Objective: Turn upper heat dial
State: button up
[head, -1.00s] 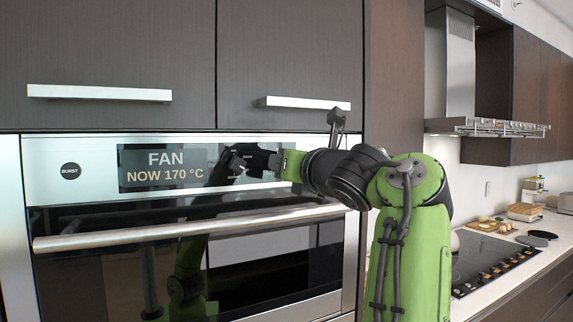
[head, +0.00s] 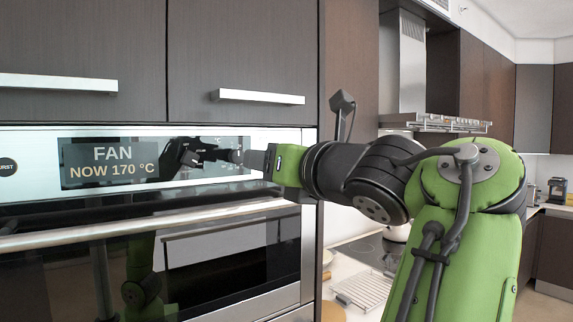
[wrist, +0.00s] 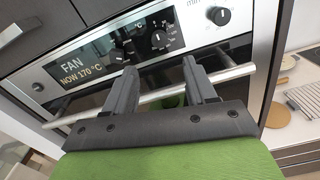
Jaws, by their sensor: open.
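The oven's control panel (head: 30,180) has a display (head: 108,163) reading FAN NOW 170 °C. In the wrist view, a black dial (wrist: 158,39) with scale marks and a °C label sits right of the display (wrist: 80,62); it looks like the heat dial. Another dark dial (wrist: 119,50) is between them. My gripper (wrist: 160,65) is open and empty, its fingers below the heat dial in the picture and apart from it. In the head view my gripper (head: 236,156) is close to the panel and hides part of the dial area. Contact there cannot be told.
A silver oven handle bar (head: 150,226) runs below the panel and passes behind my fingers in the wrist view. A round knob marked min (wrist: 219,15) is at the right. Cabinet handles (head: 258,97) project above. A cooktop (head: 365,250) stands right of the oven.

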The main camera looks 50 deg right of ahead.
jog(key=p+v, duration=0.2)
jog(key=v, duration=0.2)
jog(key=shift+s+p, duration=0.25)
jog(key=shift+p, duration=0.15)
jog(key=w+a+f+m+g+y, duration=0.2)
jog(key=w+a+f+m+y, duration=0.1)
jog(key=a+f+m, duration=0.55)
jog(key=w+a+f+m+g+y, duration=0.2)
jog(key=w+a+f+m, duration=0.25)
jog(key=f+m, duration=0.55)
jog(key=s+a+f+m+g, duration=0.3)
jog(key=s+f+m, duration=0.3)
jog(key=f, duration=0.3)
jog(key=s+a+f+m+g, duration=0.4)
jog(key=s+a+f+m, duration=0.1)
jog(key=f, duration=0.5)
jog(key=shift+s+a+f+m+g, duration=0.2)
jog(key=shift+s+a+m+g, duration=0.15)
jog(key=shift+s+m, duration=0.3)
